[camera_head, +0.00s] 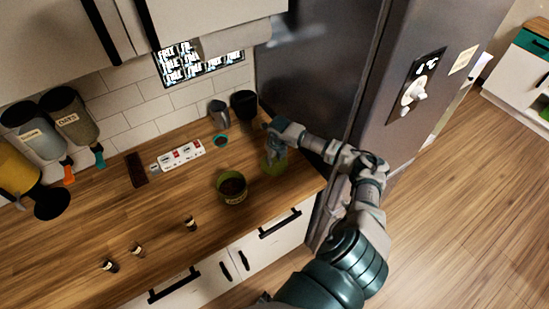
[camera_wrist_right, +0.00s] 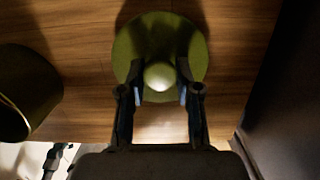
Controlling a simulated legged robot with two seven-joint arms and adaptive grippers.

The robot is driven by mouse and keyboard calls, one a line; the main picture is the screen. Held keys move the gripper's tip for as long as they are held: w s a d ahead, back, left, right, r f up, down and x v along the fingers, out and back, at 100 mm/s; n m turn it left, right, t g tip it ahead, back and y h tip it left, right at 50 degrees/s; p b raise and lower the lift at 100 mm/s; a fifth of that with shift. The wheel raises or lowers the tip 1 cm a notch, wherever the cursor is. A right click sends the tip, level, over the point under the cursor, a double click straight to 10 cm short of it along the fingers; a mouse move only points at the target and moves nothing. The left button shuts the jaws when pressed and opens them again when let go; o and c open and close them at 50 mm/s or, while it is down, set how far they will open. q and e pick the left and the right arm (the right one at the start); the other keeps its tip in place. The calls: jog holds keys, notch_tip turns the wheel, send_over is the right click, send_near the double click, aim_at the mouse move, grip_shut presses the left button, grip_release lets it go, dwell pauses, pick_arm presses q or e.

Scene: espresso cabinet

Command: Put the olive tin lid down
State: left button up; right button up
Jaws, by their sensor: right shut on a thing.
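The olive tin lid (camera_wrist_right: 132,42) is a round green disc with a pale round knob (camera_wrist_right: 159,77). It also shows in the head view (camera_head: 277,167) at the right end of the wooden counter, partly hidden by my gripper. My right gripper (camera_wrist_right: 159,93) is shut on the lid's knob, one finger on each side. In the head view my right gripper (camera_head: 272,152) is over the lid. I cannot tell whether the lid touches the counter. The open olive tin (camera_head: 232,187) stands to the left of the lid, with dark contents. My left gripper is not in view.
A white power strip (camera_head: 182,155), a metal jug (camera_head: 219,113) and a black container (camera_head: 244,104) are toward the wall. Several small dark capsules (camera_head: 190,224) lie at the front left. The fridge (camera_head: 330,90) stands close at the right. The counter (camera_head: 150,215) has bare room around the capsules.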

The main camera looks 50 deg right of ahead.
aim_at(277, 167)
jog(key=shift+f, duration=0.1)
jog(key=o, duration=0.9)
jog(key=shift+o, duration=0.2)
notch_tip(277, 167, up, 12)
jog(key=s+b, duration=0.1)
jog(key=b, duration=0.1)
jog(key=shift+s+a, duration=0.2)
jog(key=shift+s, duration=0.2)
